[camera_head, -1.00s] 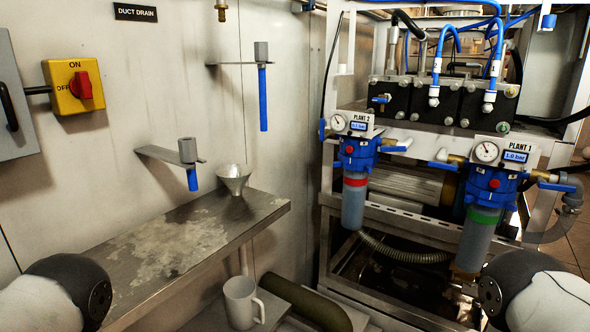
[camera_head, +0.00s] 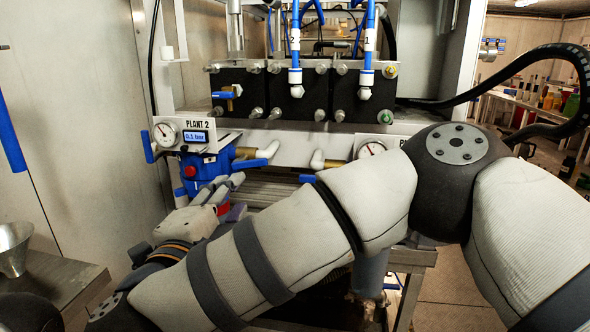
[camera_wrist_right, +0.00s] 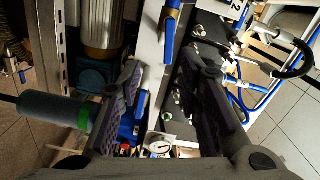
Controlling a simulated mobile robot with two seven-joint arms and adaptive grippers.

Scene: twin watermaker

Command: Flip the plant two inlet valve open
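The Plant 2 unit has a gauge (camera_head: 166,133), a small display and a blue filter head (camera_head: 205,165) below its label. A blue lever (camera_head: 149,147) stands upright left of the gauge. Another lever (camera_head: 267,151) sticks out sideways on the right; I cannot tell which is the inlet. My right gripper (camera_head: 228,205) is in front of and just below the Plant 2 filter head, partly hiding it. In the right wrist view its fingers (camera_wrist_right: 167,112) are spread and hold nothing. A blue lever (camera_wrist_right: 170,45) shows beyond them. My left gripper is out of view.
The Plant 1 gauge (camera_head: 371,150) is partly hidden behind my right arm. Black blocks with hoses (camera_head: 290,90) are above. A metal shelf with a funnel (camera_head: 14,248) is at left.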

